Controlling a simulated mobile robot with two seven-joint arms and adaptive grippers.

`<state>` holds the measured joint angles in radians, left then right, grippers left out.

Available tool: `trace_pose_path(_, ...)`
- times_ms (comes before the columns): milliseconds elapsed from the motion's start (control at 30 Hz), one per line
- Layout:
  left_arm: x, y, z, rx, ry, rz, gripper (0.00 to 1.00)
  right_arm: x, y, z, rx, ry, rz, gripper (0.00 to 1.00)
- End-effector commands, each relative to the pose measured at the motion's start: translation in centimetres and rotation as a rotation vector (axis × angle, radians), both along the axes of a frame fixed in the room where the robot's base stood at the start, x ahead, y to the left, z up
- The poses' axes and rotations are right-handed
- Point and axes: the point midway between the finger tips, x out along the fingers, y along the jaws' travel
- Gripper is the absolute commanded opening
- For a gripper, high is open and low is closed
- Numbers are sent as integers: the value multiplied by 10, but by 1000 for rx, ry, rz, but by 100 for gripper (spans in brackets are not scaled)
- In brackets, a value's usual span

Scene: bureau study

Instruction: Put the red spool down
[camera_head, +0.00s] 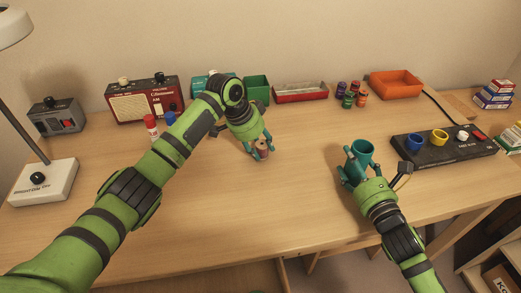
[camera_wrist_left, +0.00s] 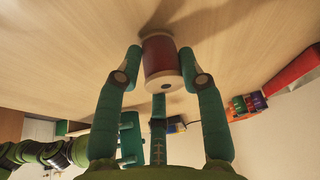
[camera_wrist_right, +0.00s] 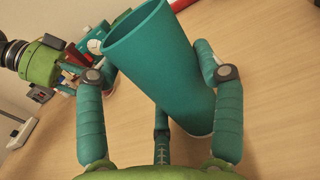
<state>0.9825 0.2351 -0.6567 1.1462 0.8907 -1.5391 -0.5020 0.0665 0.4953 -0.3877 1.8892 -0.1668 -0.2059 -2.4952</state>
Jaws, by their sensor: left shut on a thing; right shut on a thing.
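The red spool (camera_wrist_left: 161,58), dark red with pale rims, is between the fingers of my left gripper (camera_wrist_left: 163,70) in the left wrist view. In the head view the spool (camera_head: 262,152) shows small below my left gripper (camera_head: 259,145), over the middle of the desk. Its far end is close to the wood; I cannot tell whether it touches. My right gripper (camera_head: 356,166) is shut on a teal cup (camera_head: 361,151), further right. The cup (camera_wrist_right: 160,65) fills the middle of the right wrist view, and its inside bottom is hidden.
Bare desk (camera_head: 300,205) surrounds the spool. Behind stand a red radio (camera_head: 142,101), a green bin (camera_head: 257,90), a red tray (camera_head: 301,92), several small coloured spools (camera_head: 349,100) and an orange bin (camera_head: 396,84). A black panel (camera_head: 443,150) with cups is at right, a lamp (camera_head: 42,182) at left.

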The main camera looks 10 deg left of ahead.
Motion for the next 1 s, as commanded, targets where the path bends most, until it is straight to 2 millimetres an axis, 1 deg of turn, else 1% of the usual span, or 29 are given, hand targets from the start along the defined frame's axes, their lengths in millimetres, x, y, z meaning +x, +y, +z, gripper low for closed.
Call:
trace_pose_path(133, 0, 0, 3, 0, -1, 0, 12, 0, 0, 0, 0, -1, 0, 36)
trace_pose_path(233, 1, 0, 13, -1, -3, 0, 12, 0, 0, 0, 0, -1, 0, 36)
trace_pose_path(500, 1, 0, 67, 0, -5, 0, 12, 0, 0, 0, 0, -1, 0, 36)
trace_pose_path(633, 1, 0, 87, -1, -3, 0, 12, 0, 0, 0, 0, -1, 0, 36)
trace_pose_path(800, 0, 0, 100, -1, -1, 1, 12, 0, 0, 0, 0, -1, 0, 36)
trace_pose_path(1000, 0, 0, 101, 0, 0, 1, 12, 0, 0, 0, 0, -1, 0, 36)
